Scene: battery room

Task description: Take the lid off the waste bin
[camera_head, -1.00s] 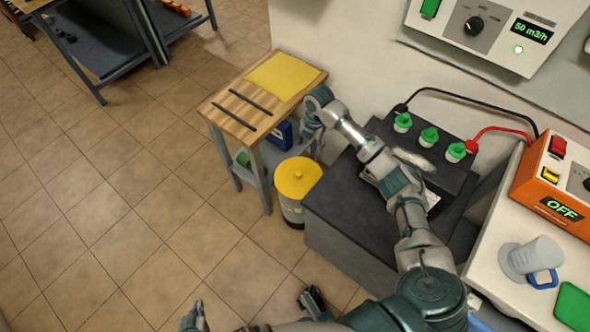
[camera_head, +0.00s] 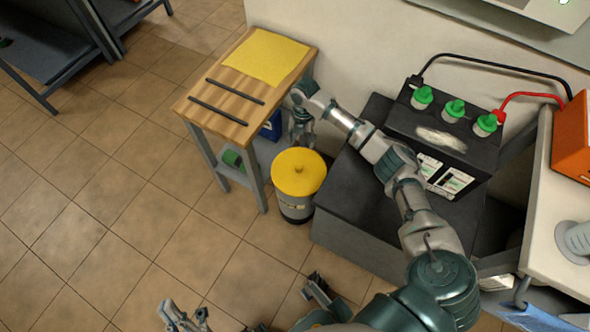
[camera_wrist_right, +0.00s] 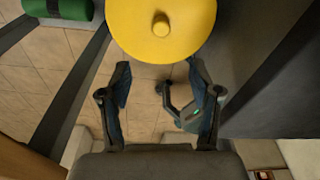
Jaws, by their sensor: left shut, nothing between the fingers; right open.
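The waste bin (camera_head: 296,208) is a grey cylinder standing on the floor between the small wooden table and a dark grey block. Its round yellow lid (camera_head: 313,178) is on top, with a small yellow knob in the middle. My right gripper (camera_head: 302,138) is open and empty just behind the lid's far edge. In the right wrist view the lid (camera_wrist_right: 185,35) lies ahead of the open fingers (camera_wrist_right: 158,72), its knob centred between them; the bin's body is mostly hidden there. My left gripper (camera_head: 180,318) is shut and empty at the bottom edge, away from the bin.
The wooden table (camera_head: 222,115) with a yellow sheet and two dark rods stands left of the bin. A green roll (camera_head: 232,158) lies on its lower shelf. A black battery (camera_head: 440,135) with green caps stands on the dark block (camera_head: 350,205). Tiled floor on the left is free.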

